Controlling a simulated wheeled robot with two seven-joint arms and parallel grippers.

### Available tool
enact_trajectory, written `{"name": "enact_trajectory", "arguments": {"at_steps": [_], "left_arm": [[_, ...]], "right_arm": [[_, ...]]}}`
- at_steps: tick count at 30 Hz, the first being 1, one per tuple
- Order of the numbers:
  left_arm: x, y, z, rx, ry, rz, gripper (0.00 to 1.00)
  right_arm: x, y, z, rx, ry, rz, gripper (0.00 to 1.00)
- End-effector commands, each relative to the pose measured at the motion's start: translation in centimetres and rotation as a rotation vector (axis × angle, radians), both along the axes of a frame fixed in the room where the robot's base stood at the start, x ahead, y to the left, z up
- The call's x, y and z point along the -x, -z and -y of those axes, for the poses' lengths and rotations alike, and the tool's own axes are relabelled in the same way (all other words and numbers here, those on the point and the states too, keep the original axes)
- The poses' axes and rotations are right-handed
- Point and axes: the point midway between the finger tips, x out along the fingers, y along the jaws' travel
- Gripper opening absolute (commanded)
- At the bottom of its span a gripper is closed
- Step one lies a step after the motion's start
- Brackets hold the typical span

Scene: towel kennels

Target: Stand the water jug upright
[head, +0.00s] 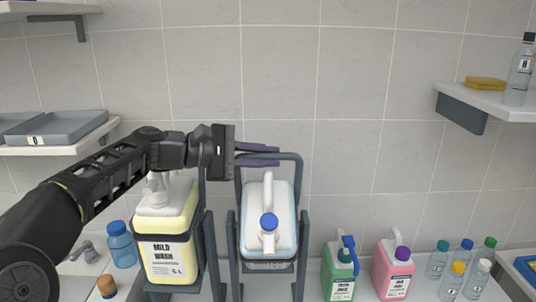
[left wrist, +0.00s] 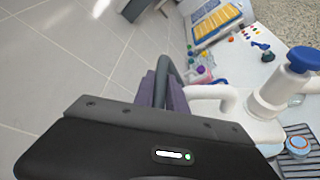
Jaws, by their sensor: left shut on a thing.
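The water jug (head: 283,200) is white with a blue cap and sits in a dark grey tilting frame (head: 298,172) in the middle of the head view. It leans forward, its top and spout facing me. My left gripper (head: 262,155) has its purple fingers shut on the frame's top bar, above and behind the jug. In the left wrist view, the fingers (left wrist: 164,90) close around the grey bar, and the jug's white handle (left wrist: 212,92) and blue cap show beside them. The jug's lower part is mostly hidden. My right gripper is not in view.
A yellow wash container (head: 165,250) stands in a frame on the left, close to my arm. Green (head: 340,272) and pink (head: 392,270) jugs and several small bottles stand on the right. Wall shelves hold a grey tray (head: 60,127) and a yellow cloth (head: 486,83).

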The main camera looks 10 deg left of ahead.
Motion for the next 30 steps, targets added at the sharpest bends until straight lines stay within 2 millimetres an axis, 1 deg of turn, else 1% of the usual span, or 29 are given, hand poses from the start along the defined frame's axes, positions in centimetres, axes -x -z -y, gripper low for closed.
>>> {"name": "enact_trajectory", "arguments": {"at_steps": [1,6,9,15,26,27,30], "left_arm": [[-0.7,-0.5,-0.2,0.01,-0.002,-0.041,0.0],[-2.3,-0.2,-0.6,0.036,-0.001,-0.138,0.0],[-3.0,0.0,-0.8,0.045,-0.002,-0.178,0.0],[-3.6,0.3,-1.0,0.056,-0.001,-0.214,0.0],[-3.6,0.4,-1.0,0.056,0.0,-0.219,0.0],[-3.6,0.5,-1.0,0.057,0.0,-0.22,0.19],[-3.6,0.4,-1.0,0.056,0.001,-0.218,0.27]], "right_arm": [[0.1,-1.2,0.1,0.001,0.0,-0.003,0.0],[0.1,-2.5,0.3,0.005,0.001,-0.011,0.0],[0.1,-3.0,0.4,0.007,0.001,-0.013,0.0],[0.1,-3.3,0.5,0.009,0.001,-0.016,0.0],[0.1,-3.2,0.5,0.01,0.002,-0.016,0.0],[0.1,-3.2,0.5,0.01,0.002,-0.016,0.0],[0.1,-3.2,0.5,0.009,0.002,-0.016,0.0]]}}
